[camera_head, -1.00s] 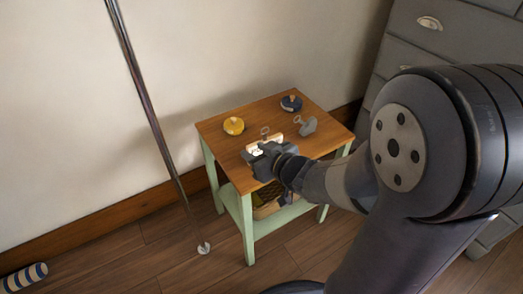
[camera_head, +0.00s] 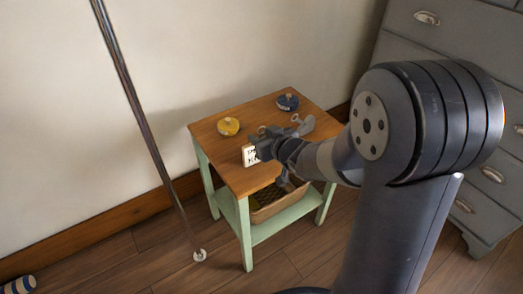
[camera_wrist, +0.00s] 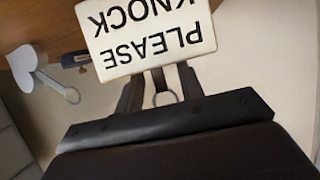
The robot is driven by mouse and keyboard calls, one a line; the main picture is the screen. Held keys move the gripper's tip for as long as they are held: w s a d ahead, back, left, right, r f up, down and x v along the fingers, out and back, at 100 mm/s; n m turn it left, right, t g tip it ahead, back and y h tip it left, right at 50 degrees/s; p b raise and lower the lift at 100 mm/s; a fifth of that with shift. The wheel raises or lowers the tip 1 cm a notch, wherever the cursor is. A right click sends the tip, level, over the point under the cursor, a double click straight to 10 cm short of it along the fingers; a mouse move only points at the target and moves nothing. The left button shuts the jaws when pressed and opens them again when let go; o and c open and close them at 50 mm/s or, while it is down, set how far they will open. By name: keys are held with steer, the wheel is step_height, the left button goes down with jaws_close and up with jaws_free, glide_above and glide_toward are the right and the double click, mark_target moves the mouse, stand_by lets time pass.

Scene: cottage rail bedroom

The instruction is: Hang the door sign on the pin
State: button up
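The door sign is a small white plate reading "PLEASE KNOCK" (camera_wrist: 150,35), upside down in the wrist view, with a metal ring (camera_wrist: 166,98) at its edge. In the head view the sign (camera_head: 250,155) stands tilted at the near left edge of the side table, its face toward the camera. My gripper (camera_wrist: 160,80) has its fingers at the ring edge of the sign and appears shut on it; the plate hides the fingertips. My gripper (camera_head: 264,146) is beside the sign in the head view. I cannot make out the pin.
The side table (camera_head: 217,152) also bears a yellow knob-like piece (camera_head: 229,126), a blue one (camera_head: 288,102) and a grey heart-shaped one with a ring (camera_wrist: 27,65). A basket (camera_head: 270,205) sits on its shelf. A metal pole (camera_head: 148,135) stands left; grey drawers (camera_head: 420,50) stand right.

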steer(key=shift+c, duration=0.5)
jaws_close()
